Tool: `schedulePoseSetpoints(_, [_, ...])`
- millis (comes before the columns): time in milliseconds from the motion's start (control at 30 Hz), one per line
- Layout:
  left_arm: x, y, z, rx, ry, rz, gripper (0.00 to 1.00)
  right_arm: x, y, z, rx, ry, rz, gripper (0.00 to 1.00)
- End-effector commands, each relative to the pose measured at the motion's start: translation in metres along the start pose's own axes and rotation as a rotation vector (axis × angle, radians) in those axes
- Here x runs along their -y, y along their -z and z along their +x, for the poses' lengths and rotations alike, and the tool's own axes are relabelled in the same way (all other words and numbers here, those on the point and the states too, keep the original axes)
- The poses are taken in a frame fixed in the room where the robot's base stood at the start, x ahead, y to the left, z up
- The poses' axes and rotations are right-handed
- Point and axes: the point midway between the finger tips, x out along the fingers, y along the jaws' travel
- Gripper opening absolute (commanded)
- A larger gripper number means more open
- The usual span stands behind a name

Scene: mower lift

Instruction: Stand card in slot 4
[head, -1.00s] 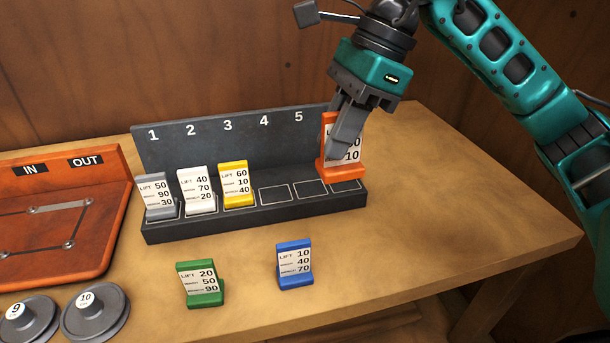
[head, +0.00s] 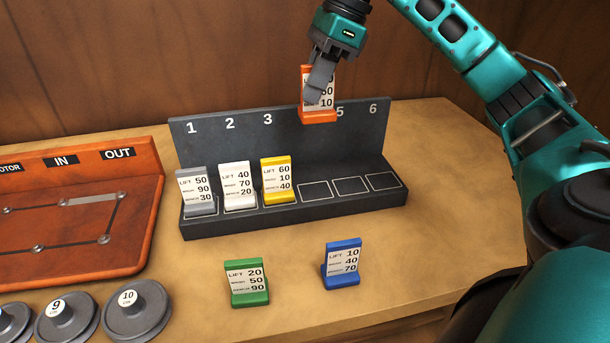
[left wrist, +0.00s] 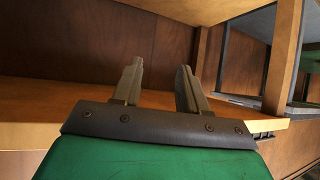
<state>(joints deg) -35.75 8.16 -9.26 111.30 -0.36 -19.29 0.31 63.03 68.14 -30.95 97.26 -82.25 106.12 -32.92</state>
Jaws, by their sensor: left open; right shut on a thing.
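My right gripper (head: 320,82) is shut on an orange card stand (head: 318,117) and holds it upright in the air, in front of the rack's back panel. The card hides the number 4 on the panel. The dark rack (head: 300,218) has numbered slots; grey, white and yellow card stands fill slots 1, 2 and 3. Slot 4 (head: 315,191) is an empty outlined square, below the held card. Slots 5 and 6 are also empty. My left gripper (left wrist: 160,82) is open and empty in the left wrist view; it is not in the head view.
A green card stand (head: 247,283) and a blue card stand (head: 342,264) stand on the table in front of the rack. An orange board (head: 80,255) marked IN and OUT is at left, with round grey weights (head: 137,312) before it. The table right of the rack is clear.

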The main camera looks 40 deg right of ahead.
Motion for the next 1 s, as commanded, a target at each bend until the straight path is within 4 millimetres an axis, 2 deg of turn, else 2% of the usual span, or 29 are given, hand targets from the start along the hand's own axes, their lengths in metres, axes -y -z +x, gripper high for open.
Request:
schedulePoseSetpoints(33, [0.0, -0.006, 0.005, -0.001, 0.0, 0.0, 0.43, -0.001, 0.009, 0.018, -0.006, -0.004, 0.004, 0.0])
schedulePoseSetpoints(200, [-0.002, -0.013, 0.01, 0.007, -0.005, -0.002, 0.43, -0.001, 0.026, 0.06, -0.006, -0.004, 0.002, 0.0])
schedulePoseSetpoints(400, [-0.009, -0.01, 0.013, -0.001, -0.02, -0.005, 0.43, -0.001, 0.041, 0.097, -0.003, -0.002, 0.001, 0.0])
schedulePoseSetpoints(600, [-0.009, -0.006, 0.013, -0.005, -0.022, -0.005, 0.43, -0.001, 0.046, 0.112, -0.001, -0.002, 0.0, 0.0])
schedulePoseSetpoints(800, [-0.009, -0.011, 0.015, 0.0, -0.023, -0.006, 0.43, -0.001, 0.058, 0.14, -0.002, -0.003, 0.001, 0.0])
schedulePoseSetpoints(1000, [-0.01, -0.009, 0.015, -0.002, -0.024, -0.007, 0.43, 0.0, 0.061, 0.147, 0.001, 0.002, -0.001, 0.0])
